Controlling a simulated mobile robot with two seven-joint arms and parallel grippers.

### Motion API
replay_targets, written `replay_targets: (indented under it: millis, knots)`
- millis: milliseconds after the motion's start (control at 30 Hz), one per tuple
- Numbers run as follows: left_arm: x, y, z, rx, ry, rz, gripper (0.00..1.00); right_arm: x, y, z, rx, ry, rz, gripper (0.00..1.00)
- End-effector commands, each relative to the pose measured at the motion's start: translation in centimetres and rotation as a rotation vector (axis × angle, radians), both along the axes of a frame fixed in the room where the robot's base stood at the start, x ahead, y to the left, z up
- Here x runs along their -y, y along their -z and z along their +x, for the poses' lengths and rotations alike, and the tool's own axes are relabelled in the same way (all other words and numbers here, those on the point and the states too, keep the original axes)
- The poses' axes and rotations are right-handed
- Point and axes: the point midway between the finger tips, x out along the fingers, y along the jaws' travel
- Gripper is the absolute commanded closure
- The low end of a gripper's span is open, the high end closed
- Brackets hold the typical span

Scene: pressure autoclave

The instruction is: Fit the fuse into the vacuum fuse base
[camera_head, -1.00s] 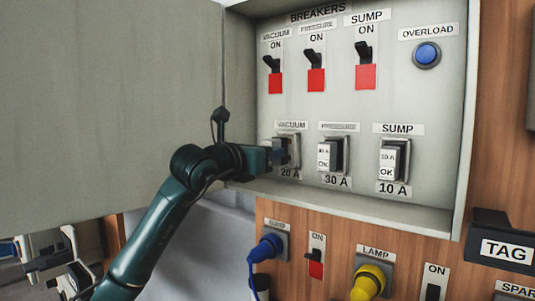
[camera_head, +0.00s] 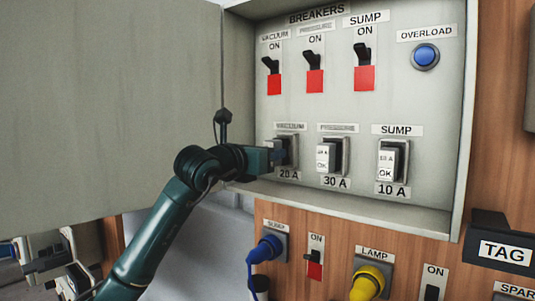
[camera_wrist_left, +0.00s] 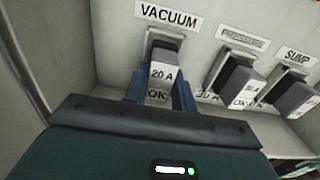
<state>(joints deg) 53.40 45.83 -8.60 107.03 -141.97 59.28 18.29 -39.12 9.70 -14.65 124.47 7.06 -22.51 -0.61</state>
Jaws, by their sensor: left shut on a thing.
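The vacuum fuse base (camera_head: 291,145) is the left one of three on the lower row of the panel, above a 20 A label. It also shows in the left wrist view (camera_wrist_left: 165,38) under the VACUUM label. My left gripper (camera_head: 272,154) is at this base, its blue fingers shut on the fuse. In the left wrist view the fuse (camera_wrist_left: 162,78), marked 20 A and OK, sits between the fingers (camera_wrist_left: 158,93). Its far end meets the base opening; how deep it sits I cannot tell. My right gripper is not in view.
The pressure fuse (camera_head: 325,157) and the sump fuse (camera_head: 387,163) stand in their bases to the right. Breaker switches (camera_head: 315,68) are above. The open cabinet door (camera_head: 110,110) is at the left. The cabinet's bottom ledge (camera_head: 350,211) runs below.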

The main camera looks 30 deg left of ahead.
Motion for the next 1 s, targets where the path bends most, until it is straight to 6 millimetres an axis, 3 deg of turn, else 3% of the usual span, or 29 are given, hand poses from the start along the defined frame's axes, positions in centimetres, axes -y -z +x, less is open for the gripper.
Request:
replay_targets:
  millis: [933, 967, 1000]
  knots:
    - [0.1, 0.0, 1.5, 0.001, 0.000, 0.001, 0.98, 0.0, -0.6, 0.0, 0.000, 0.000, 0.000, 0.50]
    - [0.1, 0.0, 1.5, 0.001, 0.000, 0.001, 0.72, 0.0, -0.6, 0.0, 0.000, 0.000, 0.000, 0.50]
    - [0.1, 0.0, 1.5, 0.001, 0.000, 0.001, 0.69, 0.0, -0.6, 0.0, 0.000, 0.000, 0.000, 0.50]
